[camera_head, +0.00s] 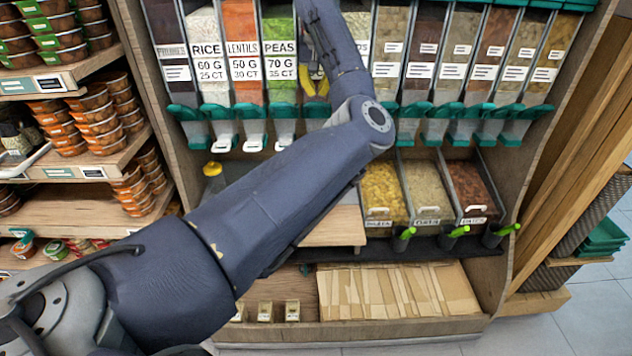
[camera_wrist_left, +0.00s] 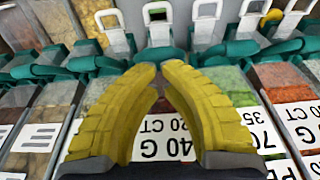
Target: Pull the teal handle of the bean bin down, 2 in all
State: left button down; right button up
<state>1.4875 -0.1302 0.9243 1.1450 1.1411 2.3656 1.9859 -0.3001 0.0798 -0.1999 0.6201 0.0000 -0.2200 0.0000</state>
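My left gripper (camera_head: 316,90) has two curved yellow fingers and hangs in front of the bin just right of the peas bin. In the left wrist view the fingers (camera_wrist_left: 159,70) have their tips nearly together, with nothing seen between them. A teal handle (camera_wrist_left: 160,55) with a white spout lies just beyond the tips; I cannot tell whether they touch it. Part of that teal handle shows below the gripper in the head view (camera_head: 317,112). That bin's name is hidden, so I cannot confirm it is the bean bin. My right gripper is out of view.
The rice handle (camera_head: 221,113), lentils handle (camera_head: 253,112) and peas handle (camera_head: 284,112) sit to the left. More teal handles (camera_head: 442,112) run right. Open food bins (camera_head: 425,190) and a wooden ledge (camera_head: 335,228) are below. My left arm covers the middle.

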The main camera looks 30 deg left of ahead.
pick_arm(q)
jog(key=shift+f, duration=1.15)
jog(key=shift+f, duration=0.1)
jog(key=f, duration=0.1)
jog(key=s+f, duration=0.1)
jog(key=f, duration=0.3)
jog(key=shift+s+d+f, duration=0.15)
jog(key=shift+s+d, duration=0.05)
jog(key=shift+d, duration=0.15)
dwell(0.3)
dwell(0.4)
jog(key=shift+w+a+f, duration=0.1)
jog(key=shift+w, duration=0.05)
dwell(0.4)
